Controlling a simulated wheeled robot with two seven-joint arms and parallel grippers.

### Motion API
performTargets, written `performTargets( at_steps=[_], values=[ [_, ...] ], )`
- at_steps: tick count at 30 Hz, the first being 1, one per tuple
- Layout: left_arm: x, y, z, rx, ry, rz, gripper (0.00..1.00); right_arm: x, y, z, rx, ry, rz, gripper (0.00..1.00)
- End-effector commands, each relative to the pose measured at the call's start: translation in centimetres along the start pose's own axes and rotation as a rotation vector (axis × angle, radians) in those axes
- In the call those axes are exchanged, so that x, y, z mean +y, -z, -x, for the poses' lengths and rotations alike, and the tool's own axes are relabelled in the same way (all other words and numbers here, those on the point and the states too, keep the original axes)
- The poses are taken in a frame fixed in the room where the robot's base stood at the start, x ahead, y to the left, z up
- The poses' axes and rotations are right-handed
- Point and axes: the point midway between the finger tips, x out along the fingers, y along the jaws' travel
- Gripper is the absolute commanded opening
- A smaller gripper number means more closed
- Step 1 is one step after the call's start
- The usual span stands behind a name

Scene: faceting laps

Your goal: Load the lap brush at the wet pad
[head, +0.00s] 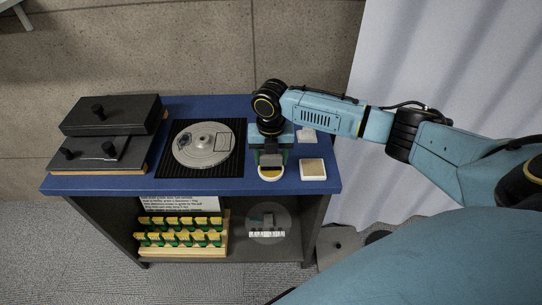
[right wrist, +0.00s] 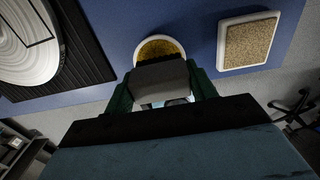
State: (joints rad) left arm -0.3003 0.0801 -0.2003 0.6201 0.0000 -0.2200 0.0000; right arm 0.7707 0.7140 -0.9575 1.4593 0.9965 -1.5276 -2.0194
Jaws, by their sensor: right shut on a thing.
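My right gripper (head: 270,152) is shut on a grey block, which looks like the lap brush (right wrist: 160,74). In the right wrist view the block sits between the dark green fingers. It is over the near side of a round white dish with a yellow-brown pad (head: 271,174), which also shows in the right wrist view (right wrist: 158,47). I cannot tell whether the brush touches that pad. A square white tray with a tan pad (head: 313,169) lies just right of the dish. Which pad is the wet one is not clear. My left gripper is out of view.
A grey lap disc (head: 202,144) lies on a black ribbed mat (head: 239,166) left of the gripper. Black boxes (head: 112,114) fill the left of the blue tabletop (head: 258,188). A small white item (head: 306,136) is behind the tray. A yellow-green rack (head: 180,236) stands on the shelf below.

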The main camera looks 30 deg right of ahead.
Motion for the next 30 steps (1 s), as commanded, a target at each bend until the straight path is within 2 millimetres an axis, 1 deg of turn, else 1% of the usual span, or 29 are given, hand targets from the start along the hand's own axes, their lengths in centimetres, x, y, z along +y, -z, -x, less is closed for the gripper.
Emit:
performTargets(
  at_steps=[30],
  values=[
    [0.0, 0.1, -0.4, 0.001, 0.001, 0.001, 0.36, 0.0, 0.0, -1.0, 0.0, 0.0, 0.0, 0.38]
  ],
)
